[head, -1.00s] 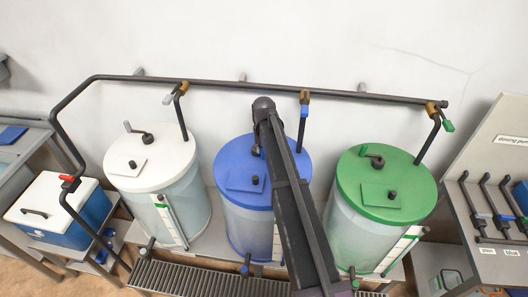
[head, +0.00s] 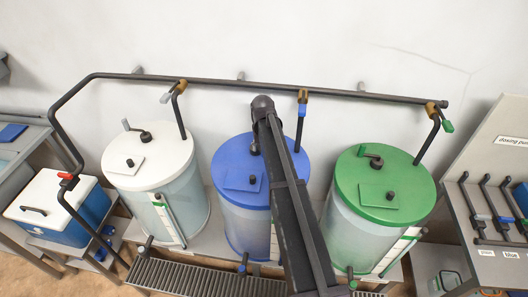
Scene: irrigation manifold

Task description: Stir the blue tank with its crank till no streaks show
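The blue tank (head: 240,229) stands in the middle, between a white-lidded tank and a green-lidded tank. Its blue lid (head: 228,158) carries a square hatch with a dark knob (head: 252,180). A small dark fitting (head: 254,149) shows at the lid's centre, beside my arm; the crank itself is mostly hidden behind the arm. The tank's clear wall shows pale bluish liquid; I cannot make out whether streaks are in it. My arm crosses in front of the tank's right side, its upper joint above the lid's back edge. My gripper is not seen.
The white-lidded tank (head: 150,160) is left and the green-lidded tank (head: 385,185) right. A dark pipe (head: 220,79) with drop valves runs behind them. A grating (head: 200,277) lies in front. A cooler (head: 50,208) is far left, a dosing panel (head: 497,150) far right.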

